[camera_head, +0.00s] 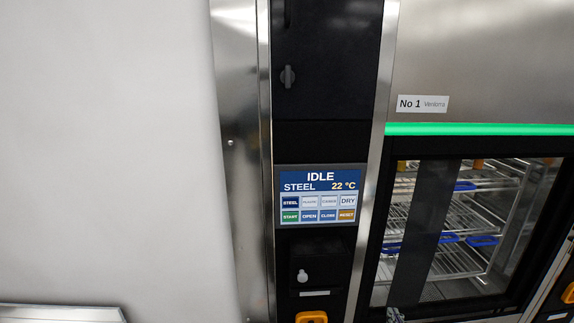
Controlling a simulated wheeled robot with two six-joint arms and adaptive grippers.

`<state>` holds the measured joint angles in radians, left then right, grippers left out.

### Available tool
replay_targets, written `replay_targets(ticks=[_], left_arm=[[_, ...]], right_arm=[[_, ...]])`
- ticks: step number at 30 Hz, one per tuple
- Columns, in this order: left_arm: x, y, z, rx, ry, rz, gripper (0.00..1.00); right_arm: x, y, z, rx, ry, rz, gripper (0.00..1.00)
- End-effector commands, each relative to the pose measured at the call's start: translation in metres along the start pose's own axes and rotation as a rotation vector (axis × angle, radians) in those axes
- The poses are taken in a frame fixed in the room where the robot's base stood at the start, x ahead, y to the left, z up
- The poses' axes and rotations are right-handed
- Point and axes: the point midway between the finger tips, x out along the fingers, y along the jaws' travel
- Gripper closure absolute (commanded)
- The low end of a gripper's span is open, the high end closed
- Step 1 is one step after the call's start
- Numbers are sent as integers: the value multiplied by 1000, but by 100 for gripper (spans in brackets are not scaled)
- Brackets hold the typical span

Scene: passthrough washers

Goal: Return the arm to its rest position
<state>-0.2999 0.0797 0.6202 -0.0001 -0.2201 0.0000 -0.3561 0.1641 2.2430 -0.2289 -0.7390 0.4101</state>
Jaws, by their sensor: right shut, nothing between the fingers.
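My right gripper (395,315) shows only as a small tip at the bottom edge, in front of the lower part of the washer's glass door. It is shut and holds nothing that I can see; most of it and its arm are out of view. My left gripper is not in view. The washer's control panel (320,196) reads IDLE, STEEL, 22 °C, with rows of buttons below.
The washer door's glass (470,230) shows wire racks with blue items inside. A green light strip (480,129) runs above it, under a label, No 1 (422,104). A yellow-orange part (311,317) is below the panel. A plain pale wall (110,150) fills the left.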

Motion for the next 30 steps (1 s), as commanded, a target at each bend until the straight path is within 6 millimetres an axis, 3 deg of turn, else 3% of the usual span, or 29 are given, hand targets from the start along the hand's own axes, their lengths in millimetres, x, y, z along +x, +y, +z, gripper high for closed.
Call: replay_targets(ticks=[1,3,6,15,18,23,26,29,30], left_arm=[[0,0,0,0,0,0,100],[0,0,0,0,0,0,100],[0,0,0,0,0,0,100],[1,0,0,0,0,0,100],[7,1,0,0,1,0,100],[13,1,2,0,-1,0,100],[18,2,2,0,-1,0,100],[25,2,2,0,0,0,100],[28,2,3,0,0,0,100]], right_arm=[[-13,3,26,-26,-116,15,100],[-31,6,59,-67,-267,23,100],[-60,7,96,-121,-451,11,100],[-149,4,169,-264,-878,-98,100],[-121,7,205,-258,-884,-88,100],[-90,13,265,-253,-908,-81,100],[-73,18,311,-250,-925,-77,100],[-59,26,369,-246,-947,-73,100],[-55,30,396,-244,-957,-71,100]])
